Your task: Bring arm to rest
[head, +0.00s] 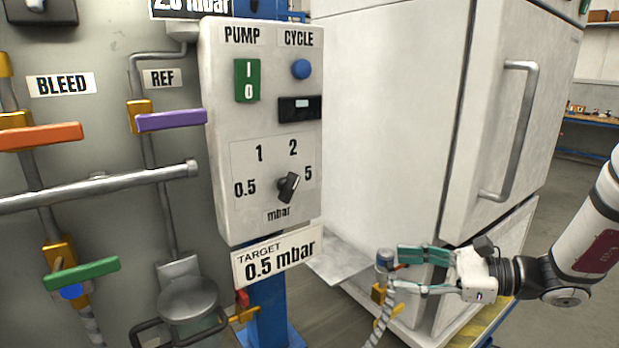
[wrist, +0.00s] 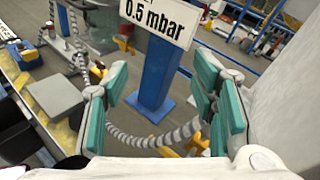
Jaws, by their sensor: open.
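My gripper (head: 398,271) is at the lower right in the head view, with its green-padded fingers apart. It also shows in the wrist view (wrist: 160,82), where nothing is held between the pads. A corrugated grey hose (head: 380,328) with a yellow fitting (head: 378,292) and a grey-blue cap (head: 385,257) stands close by the fingertips. The hose passes below the fingers in the wrist view (wrist: 150,138). I cannot tell whether the fingers touch the fitting. My arm reaches in from the right edge.
A control box (head: 262,212) with a dial (head: 288,186) hangs above a "TARGET 0.5 mbar" sign (head: 277,256) and a blue post (head: 268,312). Valve pipes with orange, purple and green handles (head: 82,273) are at left. A large white cabinet (head: 375,110) stands behind my gripper.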

